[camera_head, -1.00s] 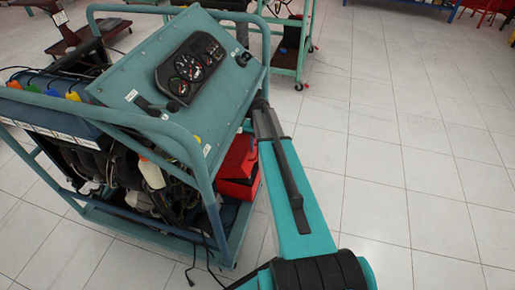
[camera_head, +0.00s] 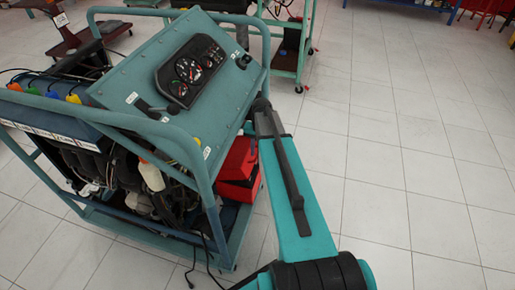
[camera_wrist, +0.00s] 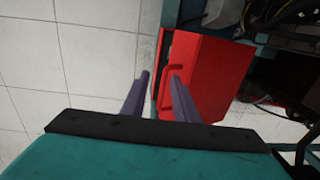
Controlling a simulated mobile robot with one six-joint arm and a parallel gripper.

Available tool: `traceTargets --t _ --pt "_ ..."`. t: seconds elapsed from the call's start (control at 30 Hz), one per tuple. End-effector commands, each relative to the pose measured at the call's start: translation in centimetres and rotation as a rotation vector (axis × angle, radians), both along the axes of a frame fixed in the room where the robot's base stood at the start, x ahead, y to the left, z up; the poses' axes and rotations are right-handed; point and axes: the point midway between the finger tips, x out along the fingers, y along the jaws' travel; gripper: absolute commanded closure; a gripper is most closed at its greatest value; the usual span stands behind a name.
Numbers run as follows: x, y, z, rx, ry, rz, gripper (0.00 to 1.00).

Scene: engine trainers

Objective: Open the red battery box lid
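The red battery box (camera_head: 240,192) sits low on the right side of the engine trainer frame in the head view. Its upper red part, the lid (camera_head: 238,158), shows above a dark seam. In the wrist view the red lid (camera_wrist: 210,62) fills the upper middle, with a red handle (camera_wrist: 176,56) near its left side. My gripper (camera_wrist: 160,76) is open, its two purple fingers apart at the left side of the lid. The right fingertip overlaps the lower end of the handle; contact cannot be told. My arm partly hides the box in the head view.
The teal trainer frame (camera_head: 187,172) surrounds the box, with an instrument panel (camera_head: 215,98) above it. Loose cables and dark engine parts (camera_wrist: 275,25) lie right of the box in the wrist view. The tiled floor (camera_head: 385,150) to the right is clear.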

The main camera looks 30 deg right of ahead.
Motion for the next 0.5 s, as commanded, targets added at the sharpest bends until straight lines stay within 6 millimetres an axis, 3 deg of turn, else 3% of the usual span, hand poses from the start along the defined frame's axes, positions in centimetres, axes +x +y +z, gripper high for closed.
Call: traceTargets --t 0.5 --pt "-4.6 1.9 0.5 0.0 0.0 -0.001 0.73"
